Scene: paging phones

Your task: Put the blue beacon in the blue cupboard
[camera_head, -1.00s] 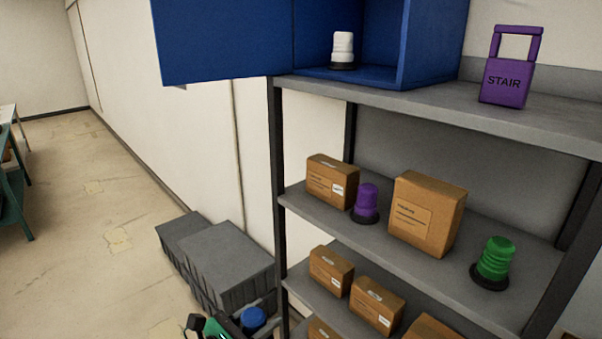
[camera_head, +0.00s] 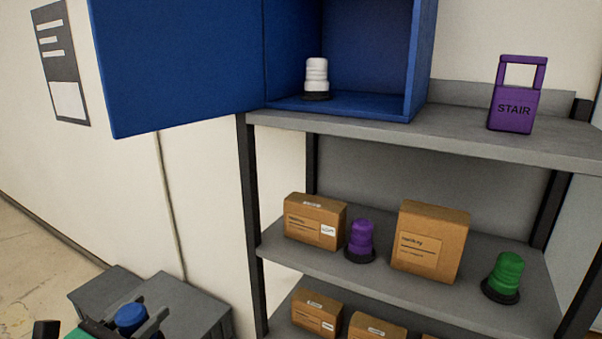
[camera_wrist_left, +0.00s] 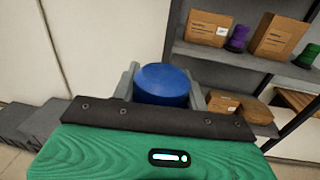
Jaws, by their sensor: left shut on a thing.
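The blue beacon (camera_head: 130,318) is in my left gripper (camera_head: 136,326), low at the left of the head view. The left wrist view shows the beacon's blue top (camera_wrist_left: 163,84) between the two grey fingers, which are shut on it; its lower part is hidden. The blue cupboard (camera_head: 365,60) stands on the top shelf with its door (camera_head: 180,60) swung open to the left. A white beacon (camera_head: 316,76) stands inside it, to the left. My left gripper is below and to the left of the cupboard. My right gripper is not in view.
A purple STAIR sign (camera_head: 513,105) stands right of the cupboard on the grey top shelf (camera_head: 470,130). Cardboard boxes (camera_head: 430,243), a purple beacon (camera_head: 360,240) and a green beacon (camera_head: 503,275) stand on the shelf below. Grey crates (camera_head: 185,300) are by the wall. Cupboard floor right of the white beacon is clear.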

